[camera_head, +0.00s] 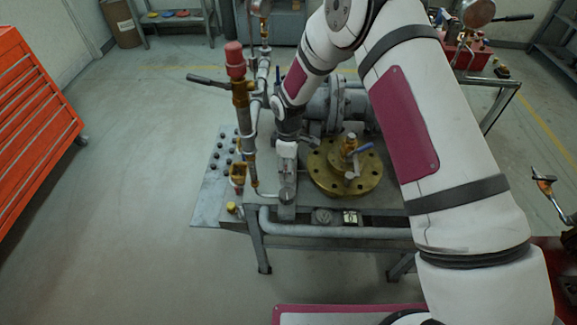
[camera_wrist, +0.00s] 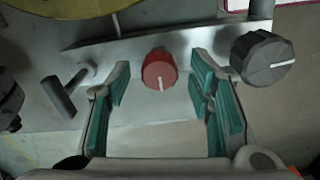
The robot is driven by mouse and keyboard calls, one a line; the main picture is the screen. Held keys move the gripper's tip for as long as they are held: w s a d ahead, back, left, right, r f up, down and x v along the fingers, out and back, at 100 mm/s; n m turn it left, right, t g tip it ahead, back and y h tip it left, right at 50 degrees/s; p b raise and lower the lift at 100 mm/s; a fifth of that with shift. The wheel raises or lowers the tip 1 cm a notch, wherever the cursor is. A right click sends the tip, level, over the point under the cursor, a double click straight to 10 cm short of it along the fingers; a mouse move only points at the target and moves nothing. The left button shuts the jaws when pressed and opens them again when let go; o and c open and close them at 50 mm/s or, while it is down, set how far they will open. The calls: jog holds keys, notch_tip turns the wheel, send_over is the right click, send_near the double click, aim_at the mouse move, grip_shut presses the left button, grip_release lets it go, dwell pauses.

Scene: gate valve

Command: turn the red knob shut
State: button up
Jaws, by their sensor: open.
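The red knob (camera_wrist: 159,70) shows in the wrist view on a grey metal panel, with a white pointer line running toward the bottom of the picture. My gripper (camera_wrist: 160,82) is open, its teal-padded fingers to the left and right of the knob. Gaps show between the knob and both fingers in this view; how deep the fingertips reach is hard to tell. In the head view my gripper (camera_head: 287,172) points down over the bench's front part. I cannot make out the red knob there.
A black knob (camera_wrist: 263,57) sits right of the right finger. A T-shaped handle (camera_wrist: 64,95) is left of the left finger. In the head view a red-capped brass valve (camera_head: 240,95) stands left of my arm, and a brass flange (camera_head: 325,181) lies to the right.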

jog(key=shift+f, duration=0.1)
grip_shut()
jog(key=shift+m, duration=0.3)
jog(key=m+b, duration=0.1)
jog(key=m, duration=0.2)
jog(key=shift+m, duration=0.3)
jog(key=m+b, duration=0.1)
jog(key=m, duration=0.3)
jog(key=shift+m, duration=0.3)
jog(key=m, duration=0.4)
jog(key=shift+b, duration=0.4)
jog(key=shift+m, duration=2.5)
